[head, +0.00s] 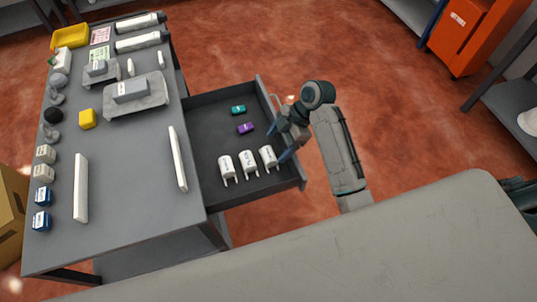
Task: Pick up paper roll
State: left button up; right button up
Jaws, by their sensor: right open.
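An open grey drawer (212,116) sticks out from the right side of the table. Three white cylinder-like pieces with short prongs, (248,161) being the middle one, stand in a row near its front. I cannot tell whether these are paper rolls. Two long light cylinders, a far one (140,22) and a nearer one (138,42), lie at the table's far end and also look roll-like. My right gripper (279,135) is open and empty at the drawer's right edge, close to the rightmost white piece. My left gripper is not in view.
An orange cabinet (460,35) stands at right.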

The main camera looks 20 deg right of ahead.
aim_at(270, 153)
jog(key=shift+a+f, duration=0.2)
jog(key=shift+f, duration=0.05)
jog(key=shift+a+f, duration=0.2)
jog(key=shift+a, duration=0.05)
jog(key=p+x, duration=0.2)
jog(key=x, duration=0.1)
jog(key=shift+a+f, duration=0.2)
jog(key=shift+f, duration=0.1)
jog(key=shift+a+f, duration=0.2)
jog(key=shift+f, duration=0.3)
jog(key=c, duration=1.2)
